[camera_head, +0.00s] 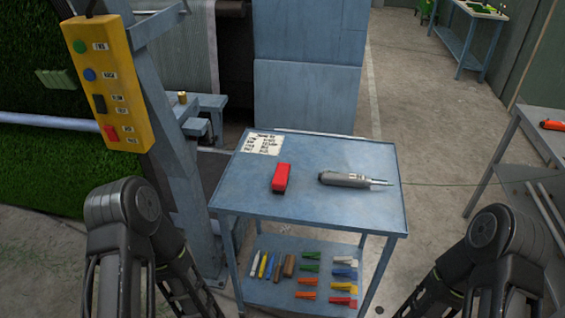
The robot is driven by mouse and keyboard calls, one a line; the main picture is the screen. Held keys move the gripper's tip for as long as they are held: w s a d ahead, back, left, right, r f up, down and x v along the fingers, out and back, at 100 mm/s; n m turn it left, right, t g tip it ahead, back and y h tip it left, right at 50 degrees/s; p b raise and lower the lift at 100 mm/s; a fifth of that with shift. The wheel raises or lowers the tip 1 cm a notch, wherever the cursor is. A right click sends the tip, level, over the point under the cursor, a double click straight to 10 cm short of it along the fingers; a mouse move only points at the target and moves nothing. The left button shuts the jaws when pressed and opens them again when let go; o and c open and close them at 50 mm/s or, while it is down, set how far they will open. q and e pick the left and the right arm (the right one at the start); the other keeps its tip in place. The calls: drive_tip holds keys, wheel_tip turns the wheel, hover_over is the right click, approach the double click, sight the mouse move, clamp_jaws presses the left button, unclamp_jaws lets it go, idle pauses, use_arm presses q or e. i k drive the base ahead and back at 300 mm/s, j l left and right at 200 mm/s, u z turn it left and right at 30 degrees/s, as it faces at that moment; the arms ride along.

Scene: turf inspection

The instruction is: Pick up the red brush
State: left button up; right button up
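A red block-shaped object (281,178), which looks like the red brush, lies on the top of a blue metal cart (235,190), left of the middle. Its long side points away from me, and no bristles can be made out. My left arm comes in at the lower left and my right arm at the lower right. Both are well apart from the red object, and neither gripper's fingers show.
A grey tool with a thin tip (345,179) lies right of the red object. A paper label (262,143) lies behind. The lower shelf holds several coloured clips (307,282) and pens (263,266). A yellow button box (108,82) hangs on a post at left.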

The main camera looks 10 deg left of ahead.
sight(280, 181)
drive_tip(key=i+j, duration=0.15)
drive_tip(key=j, duration=0.2)
drive_tip(key=i+j+z, duration=0.1)
drive_tip(key=j, duration=0.3)
drive_tip(key=i+j, duration=0.15)
drive_tip(key=j, duration=0.2)
drive_tip(key=i+j+z, duration=0.1)
drive_tip(key=j, duration=0.3)
